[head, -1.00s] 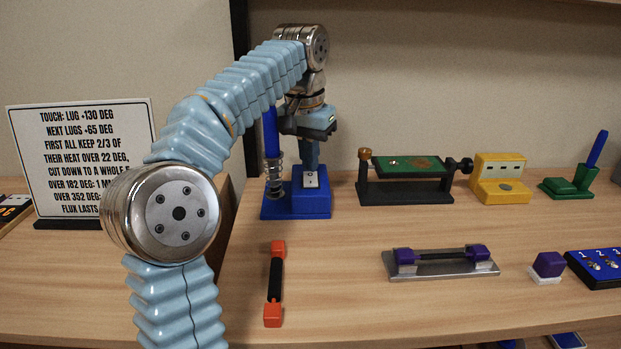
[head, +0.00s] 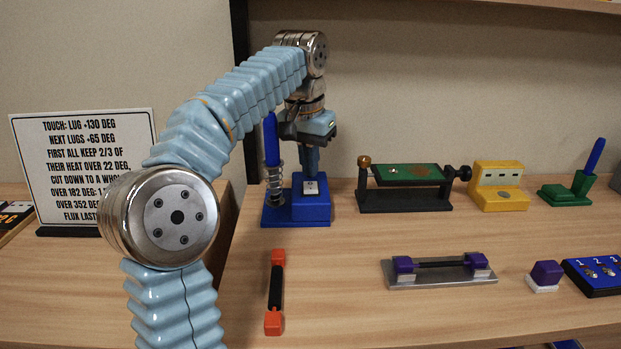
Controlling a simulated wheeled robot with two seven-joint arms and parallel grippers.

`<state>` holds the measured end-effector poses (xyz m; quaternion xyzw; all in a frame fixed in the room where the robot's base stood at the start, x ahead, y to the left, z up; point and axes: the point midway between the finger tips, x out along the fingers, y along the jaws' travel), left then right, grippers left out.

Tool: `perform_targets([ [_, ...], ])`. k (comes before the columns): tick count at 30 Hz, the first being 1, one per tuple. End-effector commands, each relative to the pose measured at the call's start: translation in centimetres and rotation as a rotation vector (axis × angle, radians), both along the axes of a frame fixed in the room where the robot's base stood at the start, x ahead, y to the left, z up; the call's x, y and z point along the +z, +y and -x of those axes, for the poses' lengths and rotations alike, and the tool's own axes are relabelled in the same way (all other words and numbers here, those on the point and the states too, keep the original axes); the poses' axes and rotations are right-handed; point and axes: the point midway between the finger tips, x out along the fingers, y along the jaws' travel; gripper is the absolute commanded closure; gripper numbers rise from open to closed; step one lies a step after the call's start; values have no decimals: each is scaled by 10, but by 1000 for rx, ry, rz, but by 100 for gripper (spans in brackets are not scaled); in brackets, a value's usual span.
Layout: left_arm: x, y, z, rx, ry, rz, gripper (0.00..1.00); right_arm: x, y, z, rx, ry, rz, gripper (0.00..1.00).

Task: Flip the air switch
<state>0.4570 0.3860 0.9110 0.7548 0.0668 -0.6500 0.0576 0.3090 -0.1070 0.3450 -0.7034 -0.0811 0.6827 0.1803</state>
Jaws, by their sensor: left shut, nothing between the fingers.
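A blue block base (head: 309,212) stands toward the back of the shelf and carries a small white rocker switch (head: 311,188) on its top. A blue rod (head: 271,140) in a metal coil stands on the left part of the same base. My left gripper (head: 311,174) points down with its fingers shut and empty. Its fingertips are right at the top of the white switch; I cannot tell whether they touch it. They cover part of the switch, so its tilt is unclear. My right gripper is not in view.
A black stand with a green board (head: 408,175), a yellow device (head: 498,185) and a green holder (head: 567,192) stand to the right. In front lie an orange-ended black bar (head: 275,290), a grey plate with purple blocks (head: 430,280) and a purple cube (head: 546,273). A text sign (head: 85,165) stands left.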

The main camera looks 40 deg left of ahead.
Motion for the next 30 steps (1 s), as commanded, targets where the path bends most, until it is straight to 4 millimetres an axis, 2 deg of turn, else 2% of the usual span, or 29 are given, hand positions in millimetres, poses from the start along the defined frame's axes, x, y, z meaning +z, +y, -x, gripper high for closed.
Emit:
perform_targets([
  [2,12,0,0,0,0,0,100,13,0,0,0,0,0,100],
  [16,49,0,-1,-1,-2,0,100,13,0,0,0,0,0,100],
  [30,54,0,0,0,-1,0,100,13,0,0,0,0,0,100],
])
